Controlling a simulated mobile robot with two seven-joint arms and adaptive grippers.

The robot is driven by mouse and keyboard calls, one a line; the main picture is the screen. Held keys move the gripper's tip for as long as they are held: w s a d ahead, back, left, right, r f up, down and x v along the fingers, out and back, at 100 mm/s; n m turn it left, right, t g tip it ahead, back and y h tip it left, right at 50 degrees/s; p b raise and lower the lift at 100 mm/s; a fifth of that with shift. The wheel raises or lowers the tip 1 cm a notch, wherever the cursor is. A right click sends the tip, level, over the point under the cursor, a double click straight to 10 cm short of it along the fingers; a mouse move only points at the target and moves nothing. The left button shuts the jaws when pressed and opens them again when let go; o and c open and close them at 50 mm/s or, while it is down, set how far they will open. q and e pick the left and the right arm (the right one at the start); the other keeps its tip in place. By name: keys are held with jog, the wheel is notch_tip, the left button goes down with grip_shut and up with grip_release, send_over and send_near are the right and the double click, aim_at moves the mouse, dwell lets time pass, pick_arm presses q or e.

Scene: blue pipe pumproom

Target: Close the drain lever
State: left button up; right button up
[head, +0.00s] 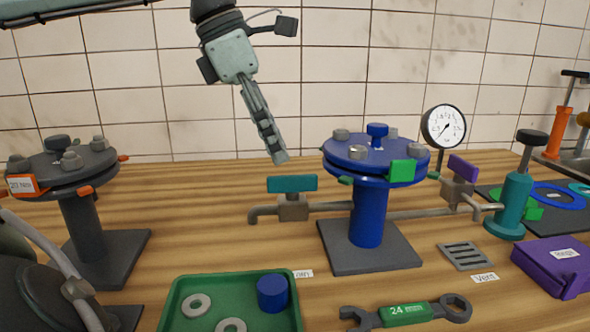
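A teal lever handle (292,183) sits on a small grey valve body on the pipe left of the blue flanged stand. It lies crosswise in the picture, roughly along the pipe. I take it as the drain lever; the small label (303,273) in front is hard to read. My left gripper (280,158) hangs down from the upper left, with its fingertips just above the teal handle in the picture. Whether they touch it is unclear, but a gap shows. The fingers overlap edge-on, so their opening does not show. My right gripper is not in view.
The blue flanged stand (368,215) is right of the teal lever. A purple lever (463,167) and a gauge (443,127) stand beyond it. A green tray (175,312), a wrench (405,313) and a purple box (555,262) lie in front. A dark flanged stand (85,215) is left.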

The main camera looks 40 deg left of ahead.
aim_at(291, 175)
pick_arm(q)
jog(key=x, duration=0.4)
jog(key=shift+f, duration=0.1)
jog(key=shift+w+d+f, duration=0.15)
jog(key=shift+w+f, duration=0.1)
jog(key=shift+f, duration=0.4)
jog(key=shift+c, duration=0.8)
jog(key=c, duration=0.5)
grip_shut()
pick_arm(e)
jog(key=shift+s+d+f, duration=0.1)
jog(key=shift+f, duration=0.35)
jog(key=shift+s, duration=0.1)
